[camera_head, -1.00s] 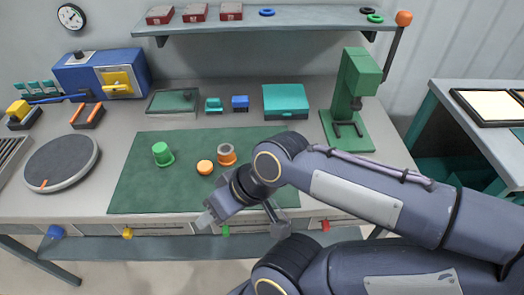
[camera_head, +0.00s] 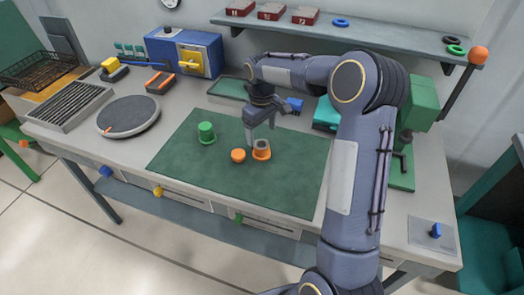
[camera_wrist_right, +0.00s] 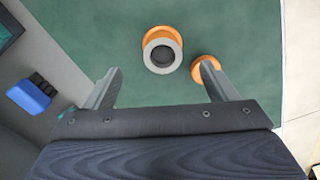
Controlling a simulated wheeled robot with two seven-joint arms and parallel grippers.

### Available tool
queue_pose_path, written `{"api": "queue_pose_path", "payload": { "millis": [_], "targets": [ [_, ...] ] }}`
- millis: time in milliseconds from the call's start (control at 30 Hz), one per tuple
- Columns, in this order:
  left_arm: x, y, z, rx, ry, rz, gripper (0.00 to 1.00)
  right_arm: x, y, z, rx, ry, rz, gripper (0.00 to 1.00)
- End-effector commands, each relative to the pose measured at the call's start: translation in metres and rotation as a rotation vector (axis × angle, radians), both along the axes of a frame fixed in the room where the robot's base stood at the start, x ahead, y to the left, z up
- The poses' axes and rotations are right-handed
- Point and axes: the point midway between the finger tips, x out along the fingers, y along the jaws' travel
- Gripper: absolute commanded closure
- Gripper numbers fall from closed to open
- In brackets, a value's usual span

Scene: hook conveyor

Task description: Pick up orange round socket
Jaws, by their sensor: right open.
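The orange round socket (camera_head: 261,150) stands upright on the green mat, with a grey rim and a dark hollow in its top. In the right wrist view the socket (camera_wrist_right: 162,52) lies between and a little beyond the fingertips, not touched. A lower orange round piece (camera_head: 238,156) sits just left of it in the head view. In the wrist view this piece (camera_wrist_right: 207,70) is partly behind one finger. My right gripper (camera_head: 262,132) is open and empty, pointing down above the mat close to the socket. My left gripper is not in view.
A green flanged cylinder (camera_head: 206,133) stands on the green mat (camera_head: 185,165), left of the orange pieces. A blue block (camera_head: 295,105) and a teal box (camera_head: 325,115) lie behind the mat. The shelf (camera_head: 350,38) hangs above the back. The mat's front is clear.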

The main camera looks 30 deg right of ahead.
Motion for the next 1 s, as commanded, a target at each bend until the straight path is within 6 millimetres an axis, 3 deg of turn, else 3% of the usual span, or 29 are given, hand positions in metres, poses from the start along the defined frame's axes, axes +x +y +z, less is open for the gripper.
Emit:
{"api": "queue_pose_path", "payload": {
  "millis": [500, 800, 1000],
  "targets": [
    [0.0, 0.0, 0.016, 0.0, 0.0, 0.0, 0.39, -0.003, 0.002, -0.066, 0.002, 0.004, 0.0, 0.21],
    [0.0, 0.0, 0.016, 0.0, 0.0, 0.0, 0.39, -0.002, 0.002, -0.073, 0.001, 0.0, 0.0, 0.21],
    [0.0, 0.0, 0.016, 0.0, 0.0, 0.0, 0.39, -0.002, 0.002, -0.073, 0.001, -0.001, 0.0, 0.46]
  ]
}}
